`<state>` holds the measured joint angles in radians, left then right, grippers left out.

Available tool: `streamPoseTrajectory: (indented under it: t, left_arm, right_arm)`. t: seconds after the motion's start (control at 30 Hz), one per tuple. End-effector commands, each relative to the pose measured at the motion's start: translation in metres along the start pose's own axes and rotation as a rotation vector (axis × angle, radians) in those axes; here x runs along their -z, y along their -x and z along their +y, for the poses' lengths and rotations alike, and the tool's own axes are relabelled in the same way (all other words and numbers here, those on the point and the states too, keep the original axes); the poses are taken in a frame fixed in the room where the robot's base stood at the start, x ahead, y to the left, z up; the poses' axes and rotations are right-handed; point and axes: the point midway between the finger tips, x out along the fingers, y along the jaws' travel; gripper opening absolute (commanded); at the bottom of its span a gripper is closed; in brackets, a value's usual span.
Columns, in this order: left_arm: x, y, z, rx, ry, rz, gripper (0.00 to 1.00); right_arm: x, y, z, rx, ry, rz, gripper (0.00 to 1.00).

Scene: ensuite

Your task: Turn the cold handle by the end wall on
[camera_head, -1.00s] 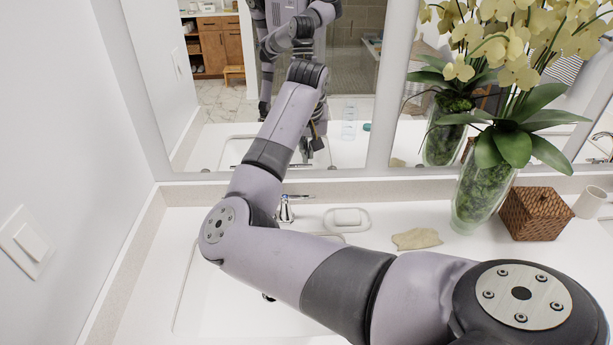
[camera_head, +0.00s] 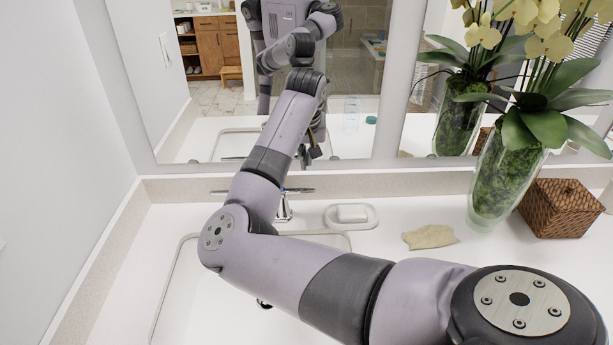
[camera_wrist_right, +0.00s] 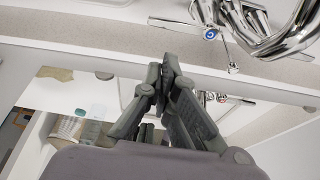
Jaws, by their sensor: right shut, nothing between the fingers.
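The cold handle with a blue dot (camera_wrist_right: 210,33) shows at the top of the right wrist view, beside the chrome faucet. Its lever (camera_wrist_right: 172,23) points left there. In the head view the chrome handle (camera_head: 284,208) shows just past my right forearm, with its lever (camera_head: 300,190) out to the right. My right gripper (camera_wrist_right: 170,68) is shut and empty, its tips a little apart from the lever in the wrist picture. In the head view the dark gripper (camera_head: 312,152) shows small against the mirror. My right arm hides most of the faucet. My left gripper is not in view.
The mirror (camera_head: 345,130) stands behind the counter, with the end wall (camera_head: 50,150) at left. A soap dish (camera_head: 350,216), a cloth (camera_head: 430,237), a vase with flowers (camera_head: 500,180) and a woven box (camera_head: 560,208) stand right of the faucet. The sink (camera_head: 200,290) lies under my arm.

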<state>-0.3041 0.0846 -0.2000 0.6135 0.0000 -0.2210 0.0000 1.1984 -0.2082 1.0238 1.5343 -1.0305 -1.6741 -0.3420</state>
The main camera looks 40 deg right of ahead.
Motion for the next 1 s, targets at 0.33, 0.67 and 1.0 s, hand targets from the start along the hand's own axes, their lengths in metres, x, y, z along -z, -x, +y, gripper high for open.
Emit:
streamPoseTrajectory:
  t: [0.33,0.67,1.0]
  left_arm:
    - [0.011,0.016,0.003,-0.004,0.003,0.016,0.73]
    - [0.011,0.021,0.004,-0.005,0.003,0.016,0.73]
    - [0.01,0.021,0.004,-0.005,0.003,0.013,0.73]
  right_arm:
    - [0.0,-0.056,0.001,-0.002,0.0,-0.004,0.0]
    - [0.0,-0.092,0.001,0.0,-0.001,-0.001,0.0]
    - [0.0,-0.095,0.0,0.0,-0.001,0.0,0.0]
